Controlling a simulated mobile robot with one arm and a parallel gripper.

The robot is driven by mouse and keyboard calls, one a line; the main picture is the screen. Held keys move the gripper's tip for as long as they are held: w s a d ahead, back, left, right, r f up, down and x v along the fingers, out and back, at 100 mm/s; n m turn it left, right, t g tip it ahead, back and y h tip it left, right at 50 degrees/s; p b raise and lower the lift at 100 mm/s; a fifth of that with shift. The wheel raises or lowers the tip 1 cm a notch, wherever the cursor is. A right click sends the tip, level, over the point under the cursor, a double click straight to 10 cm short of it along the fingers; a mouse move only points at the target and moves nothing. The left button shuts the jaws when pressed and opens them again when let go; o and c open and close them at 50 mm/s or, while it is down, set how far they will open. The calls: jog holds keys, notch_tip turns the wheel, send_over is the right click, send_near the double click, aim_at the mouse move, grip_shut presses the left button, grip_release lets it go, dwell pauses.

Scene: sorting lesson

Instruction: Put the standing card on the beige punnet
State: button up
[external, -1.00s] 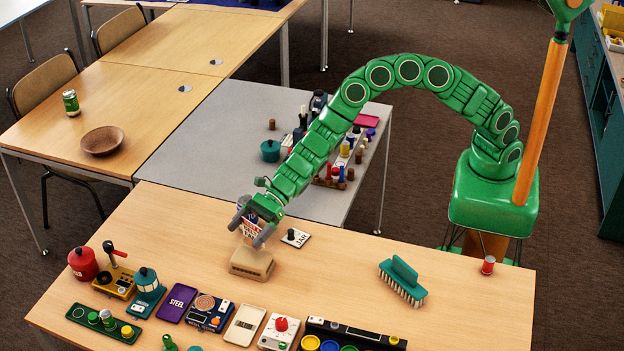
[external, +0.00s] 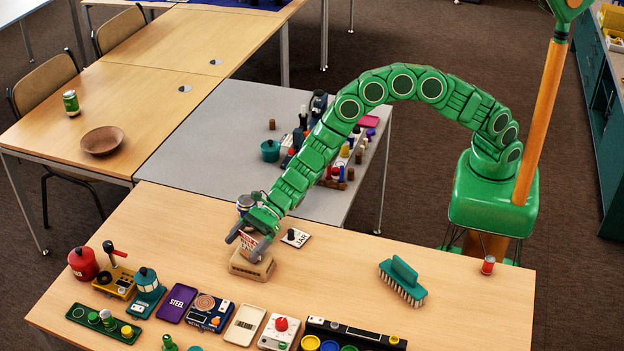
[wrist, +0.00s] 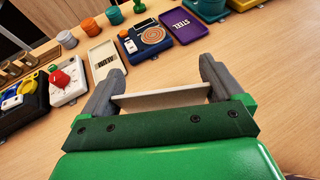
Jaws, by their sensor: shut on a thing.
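The standing card (external: 249,243), pale with red print, is upright between the fingers of my gripper (external: 245,248) in the external view. My gripper is shut on it. In the wrist view the card (wrist: 162,99) shows as a pale strip between the two grey fingers of my gripper (wrist: 157,78). The beige punnet (external: 248,269), a low box shape, sits on the near wooden table directly below the card. The card's lower edge is at the punnet's top, partly hidden by a finger; I cannot tell whether they touch. The punnet is hidden in the wrist view.
A small card marked JAR (external: 296,238) lies right of the punnet. A purple STEEL case (external: 177,302), a blue device (external: 209,312) and several other items line the near edge. A teal brush (external: 402,280) lies to the right. The table between punnet and brush is clear.

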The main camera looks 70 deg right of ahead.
jog(key=shift+f, duration=0.1)
jog(key=o, duration=0.7)
jog(key=shift+c, duration=0.2)
jog(key=shift+s+d+r, duration=0.1)
jog(key=shift+d+r, duration=0.25)
jog(key=shift+d, duration=0.2)
jog(key=v, duration=1)
jog(key=shift+s+d, duration=0.3)
jog(key=shift+d, duration=0.05)
jog(key=shift+r, duration=0.1)
